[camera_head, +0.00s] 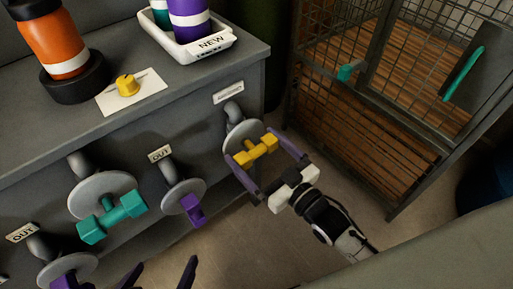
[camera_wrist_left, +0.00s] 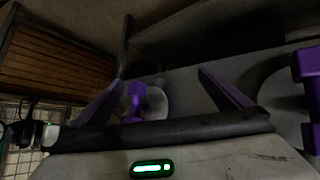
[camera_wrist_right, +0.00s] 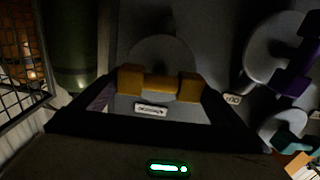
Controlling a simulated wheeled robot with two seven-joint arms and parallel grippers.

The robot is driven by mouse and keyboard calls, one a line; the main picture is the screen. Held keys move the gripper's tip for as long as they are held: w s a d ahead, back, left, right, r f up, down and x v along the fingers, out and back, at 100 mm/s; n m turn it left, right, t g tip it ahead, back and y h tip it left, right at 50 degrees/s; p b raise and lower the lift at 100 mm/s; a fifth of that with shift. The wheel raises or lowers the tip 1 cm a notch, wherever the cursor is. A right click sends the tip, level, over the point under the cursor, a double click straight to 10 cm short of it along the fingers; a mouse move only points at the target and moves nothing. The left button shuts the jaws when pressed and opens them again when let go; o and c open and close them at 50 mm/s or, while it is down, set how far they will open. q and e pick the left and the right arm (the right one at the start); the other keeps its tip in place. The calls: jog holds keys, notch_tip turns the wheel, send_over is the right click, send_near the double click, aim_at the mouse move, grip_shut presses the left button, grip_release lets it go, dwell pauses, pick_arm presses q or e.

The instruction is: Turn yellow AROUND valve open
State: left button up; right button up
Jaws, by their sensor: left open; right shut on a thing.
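The yellow valve handle (camera_head: 256,150) is a bar with blocky ends on a round grey disc (camera_head: 243,133) at the right end of the grey cabinet front. A small white label (camera_head: 229,93) is above it, too small to read. My right gripper (camera_head: 252,147) has its purple fingers at the two ends of the handle and is shut on it. In the right wrist view the yellow handle (camera_wrist_right: 158,82) lies level between the fingers. My left gripper (camera_head: 160,272) is open and empty at the bottom edge of the head view, below the purple handle (camera_head: 192,207).
A teal valve handle (camera_head: 111,216) is further left on the cabinet, with an OUT label (camera_head: 160,153) nearby. A wire cage (camera_head: 390,110) stands right.

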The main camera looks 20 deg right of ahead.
jog(key=shift+r+n+p, duration=0.1)
jog(key=shift+n+p, duration=0.4)
jog(key=shift+n, duration=0.1)
jog(key=shift+a+n+p, duration=0.1)
jog(key=shift+n+p, duration=0.5)
jog(key=shift+n, duration=0.2)
jog(key=n+p, duration=0.2)
jog(key=n, duration=0.2)
jog(key=shift+s+n, duration=0.1)
jog(key=shift+n, duration=0.2)
jog(key=n, duration=0.3)
jog(key=shift+a+f+n+p, duration=0.1)
jog(key=shift+f+n+p, duration=0.15)
jog(key=shift+n+p, duration=0.05)
jog(key=n, duration=0.3)
jog(key=shift+f, duration=0.15)
pick_arm(q)
jog(key=shift+s+a+r, duration=0.2)
jog(key=shift+a+r, duration=0.4)
jog(key=shift+r, duration=0.35)
pick_arm(e)
jog(key=shift+n, duration=1.6)
pick_arm(q)
jog(key=shift+s, duration=0.15)
pick_arm(e)
jog(key=o, duration=0.7)
